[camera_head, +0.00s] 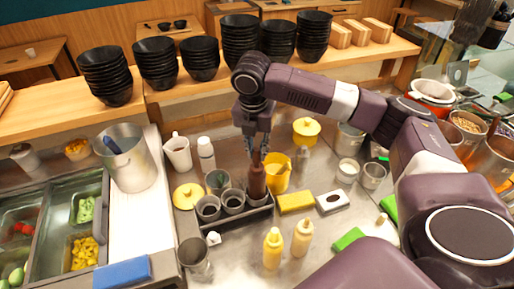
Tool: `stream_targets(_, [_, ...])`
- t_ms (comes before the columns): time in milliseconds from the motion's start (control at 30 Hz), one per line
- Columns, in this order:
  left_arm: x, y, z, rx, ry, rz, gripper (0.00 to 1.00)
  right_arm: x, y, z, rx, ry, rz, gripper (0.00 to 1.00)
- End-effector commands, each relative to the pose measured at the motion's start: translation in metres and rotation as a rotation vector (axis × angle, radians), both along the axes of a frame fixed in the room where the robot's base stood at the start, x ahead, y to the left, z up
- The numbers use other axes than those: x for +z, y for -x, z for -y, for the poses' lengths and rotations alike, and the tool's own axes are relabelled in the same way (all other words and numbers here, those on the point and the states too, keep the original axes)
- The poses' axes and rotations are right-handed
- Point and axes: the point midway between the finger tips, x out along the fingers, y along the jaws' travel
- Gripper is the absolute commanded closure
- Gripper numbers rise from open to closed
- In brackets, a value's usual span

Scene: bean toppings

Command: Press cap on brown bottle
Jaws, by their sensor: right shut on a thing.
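The brown bottle (257,184) stands upright at the right end of a dark caddy (240,217), in front of a yellow container (278,174). My right gripper (256,152) points down from above and is shut on the top of the bottle. The fingers cover the bottle's top, so I cannot make out a cap or how it sits. My left gripper is not in view.
Dark cups (208,209) sit in the caddy left of the bottle. A white bottle (206,154) and a yellow lid (188,196) are to the left. Two yellow squeeze bottles (273,249) stand in front. A yellow sponge (295,202) lies to the right. Black bowl stacks (200,58) line the back shelf.

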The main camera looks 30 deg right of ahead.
Motion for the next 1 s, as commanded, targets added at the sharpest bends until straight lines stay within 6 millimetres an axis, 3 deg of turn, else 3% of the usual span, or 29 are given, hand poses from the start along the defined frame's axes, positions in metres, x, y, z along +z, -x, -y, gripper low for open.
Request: stream_targets(1000, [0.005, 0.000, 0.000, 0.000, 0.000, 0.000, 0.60, -0.017, 0.000, 0.000, 0.000, 0.000, 0.000, 0.90])
